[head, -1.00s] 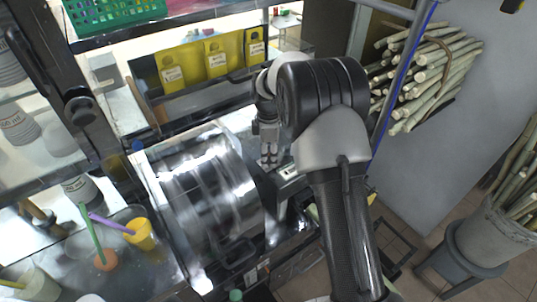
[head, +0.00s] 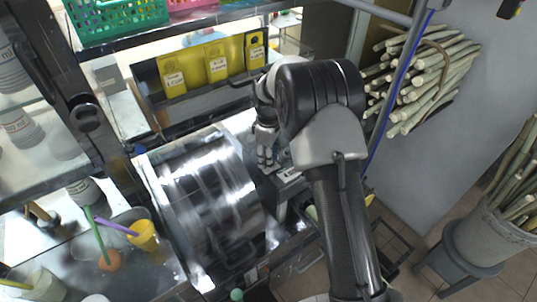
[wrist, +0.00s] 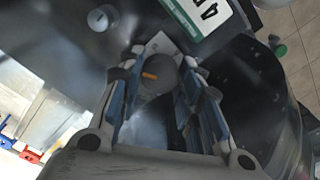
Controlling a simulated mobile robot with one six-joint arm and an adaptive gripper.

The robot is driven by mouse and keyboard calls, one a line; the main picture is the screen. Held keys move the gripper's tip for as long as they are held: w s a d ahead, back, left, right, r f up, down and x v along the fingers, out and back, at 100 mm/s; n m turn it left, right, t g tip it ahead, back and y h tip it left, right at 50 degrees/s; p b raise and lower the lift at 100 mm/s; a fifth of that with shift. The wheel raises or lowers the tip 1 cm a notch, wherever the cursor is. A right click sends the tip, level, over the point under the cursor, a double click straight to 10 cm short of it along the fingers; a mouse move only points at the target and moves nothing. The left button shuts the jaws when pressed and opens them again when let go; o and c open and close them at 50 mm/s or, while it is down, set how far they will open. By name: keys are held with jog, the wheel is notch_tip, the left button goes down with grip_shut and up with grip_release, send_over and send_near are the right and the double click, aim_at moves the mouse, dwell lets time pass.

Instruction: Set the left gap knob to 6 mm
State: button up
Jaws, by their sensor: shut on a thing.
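In the wrist view a round grey knob (wrist: 160,83) with an orange pointer mark sits between my two blue-padded fingers. My gripper (wrist: 161,68) is shut on this knob. A second small pale round part (wrist: 100,18) stands apart at the upper left; I cannot tell which knob is the left one from its surroundings alone. A white display plate (wrist: 200,12) with a green edge and large dark digits lies at the top, partly cut off. In the head view my gripper (head: 267,163) points down at the right of the metal press drum (head: 205,195); the knob is hidden there.
Yellow labelled holders (head: 215,68) stand behind the press. Cups with straws (head: 143,235) are at the lower left. A cane bundle (head: 425,75) hangs at the right, and a cane bucket (head: 495,235) stands on a stool. Floor shows at the lower right.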

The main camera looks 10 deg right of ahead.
jog(key=m+p, duration=0.1)
jog(key=m, duration=0.4)
jog(key=shift+m+p, duration=0.3)
jog(key=m+p, duration=0.1)
jog(key=m, duration=1)
jog(key=shift+m+p, duration=0.35)
jog(key=shift+m, duration=0.05)
jog(key=m, duration=0.5)
jog(key=shift+m, duration=0.4)
jog(key=o, duration=0.8)
jog(key=shift+r, duration=0.15)
